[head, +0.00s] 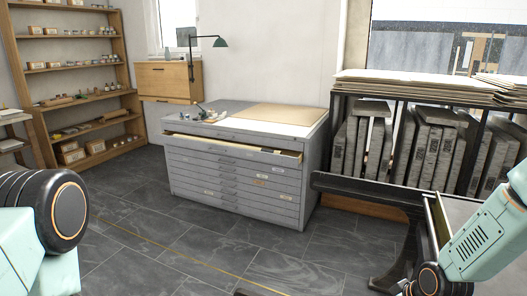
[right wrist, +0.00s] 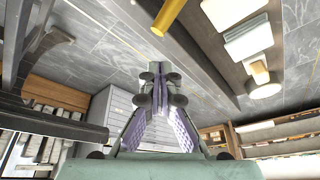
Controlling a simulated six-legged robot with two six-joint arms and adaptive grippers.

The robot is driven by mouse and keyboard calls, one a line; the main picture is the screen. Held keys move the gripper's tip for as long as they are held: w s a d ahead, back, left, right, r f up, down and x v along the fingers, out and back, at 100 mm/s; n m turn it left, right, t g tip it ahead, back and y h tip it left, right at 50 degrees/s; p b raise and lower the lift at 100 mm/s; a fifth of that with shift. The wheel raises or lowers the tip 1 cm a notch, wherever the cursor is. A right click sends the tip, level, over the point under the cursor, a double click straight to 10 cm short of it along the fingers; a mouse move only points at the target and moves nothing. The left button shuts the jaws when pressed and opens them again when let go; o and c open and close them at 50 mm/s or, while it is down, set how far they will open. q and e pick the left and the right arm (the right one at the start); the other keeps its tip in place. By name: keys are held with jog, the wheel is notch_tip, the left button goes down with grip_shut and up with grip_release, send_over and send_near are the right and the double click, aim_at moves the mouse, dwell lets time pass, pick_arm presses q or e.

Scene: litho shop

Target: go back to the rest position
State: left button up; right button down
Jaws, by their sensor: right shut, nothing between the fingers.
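My right gripper (right wrist: 160,72) shows in the right wrist view, with its purple-padded fingers together at the tips and nothing between them. The grey drawer cabinet (right wrist: 110,112) is behind it in that view. In the head view, parts of my two arms show at the left and right edges, but neither gripper can be seen there. My left gripper is out of both views.
In the head view, the grey drawer cabinet (head: 235,185) has its top drawer slightly out. A dark metal frame (head: 365,189) stands close at the right, before a rack of grey stone slabs (head: 425,155). Wooden shelves (head: 75,85) stand at the left. The tiled floor (head: 190,255) ahead is clear.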

jog(key=s+a+f+m, duration=0.1)
jog(key=s+a, duration=0.1)
jog(key=s+a+f+m, duration=0.1)
jog(key=s+f, duration=0.1)
jog(key=s, duration=0.1)
jog(key=s+a+f+m+b, duration=0.1)
jog(key=s+a, duration=0.1)
jog(key=shift+s+a+f, duration=0.25)
jog(key=shift+s+a, duration=0.1)
jog(key=shift+s, duration=0.05)
jog(key=shift+m+g+h, duration=0.4)
jog(key=shift+m, duration=0.4)
jog(key=s, duration=0.1)
jog(key=s+a+f, duration=0.1)
jog(key=s, duration=0.1)
jog(key=s+f, duration=0.1)
jog(key=s, duration=0.1)
jog(key=shift+s+a+b, duration=0.1)
jog(key=shift+a+b, duration=0.2)
jog(key=shift+a, duration=0.05)
jog(key=s+a+f+g+h+b, duration=0.1)
jog(key=s+a+f+g, duration=0.1)
jog(key=s, duration=1.3)
jog(key=shift+s+f+n+g+b, duration=0.3)
jog(key=shift+f+g+b, duration=0.15)
jog(key=shift+f, duration=0.25)
jog(key=shift+s, duration=0.1)
